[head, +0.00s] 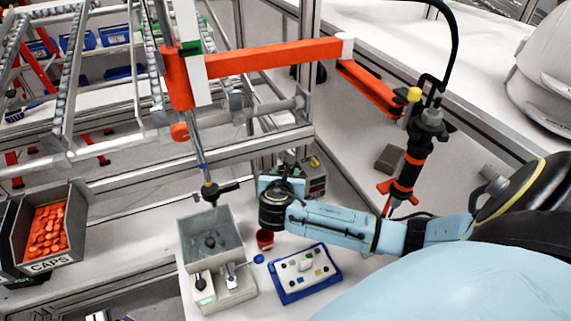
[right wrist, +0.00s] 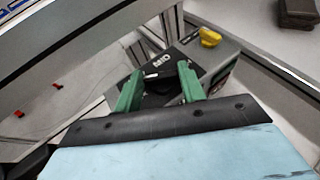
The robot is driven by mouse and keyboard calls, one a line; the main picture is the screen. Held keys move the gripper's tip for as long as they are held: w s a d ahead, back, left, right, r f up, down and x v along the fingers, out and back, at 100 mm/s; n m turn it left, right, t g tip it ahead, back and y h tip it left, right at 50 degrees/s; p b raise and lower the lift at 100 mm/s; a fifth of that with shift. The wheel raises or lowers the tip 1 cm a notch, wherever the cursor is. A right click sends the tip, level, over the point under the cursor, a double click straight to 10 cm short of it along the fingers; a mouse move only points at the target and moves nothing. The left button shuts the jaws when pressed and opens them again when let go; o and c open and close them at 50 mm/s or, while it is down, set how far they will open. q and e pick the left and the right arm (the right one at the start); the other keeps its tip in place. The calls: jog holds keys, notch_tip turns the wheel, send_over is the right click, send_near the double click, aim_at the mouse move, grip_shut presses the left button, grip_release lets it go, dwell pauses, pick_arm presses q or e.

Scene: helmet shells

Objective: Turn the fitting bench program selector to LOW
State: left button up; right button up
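The selector box (head: 316,184) is a small grey unit on the bench, partly hidden behind my right gripper in the head view. In the right wrist view its dark top face (right wrist: 185,50) carries a white MID label, seen upside down. A black selector knob (right wrist: 158,85) shows between the green fingers, and its pointer direction is hard to make out. My right gripper (right wrist: 160,88) has its fingers apart, one on each side of the knob; I cannot tell whether they touch it. It also shows in the head view (head: 283,172). My left gripper is not in view.
A yellow button (right wrist: 209,37) sits on the box beside the label. A blue-edged control panel (head: 305,272), a red cup (head: 265,239) and a grey fixture with a tray (head: 211,240) stand nearby. An orange arm (head: 275,57) with a hanging tool (head: 410,165) spans above the bench.

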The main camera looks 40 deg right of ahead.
jog(key=c, duration=0.3)
jog(key=shift+c, duration=0.2)
jog(key=m+g, duration=0.1)
jog(key=m+g+h, duration=0.2)
jog(key=shift+w+a+m+g, duration=0.2)
jog(key=shift+w+m+g, duration=0.1)
jog(key=shift+w+m+g+h, duration=0.15)
jog(key=shift+m+g+h, duration=0.25)
jog(key=shift+m+g, duration=0.65)
jog(key=shift+w+m+g+h, duration=0.1)
jog(key=shift+m+g+h, duration=0.3)
jog(key=shift+m+g, duration=0.65)
jog(key=shift+g, duration=0.4)
jog(key=o, duration=1)
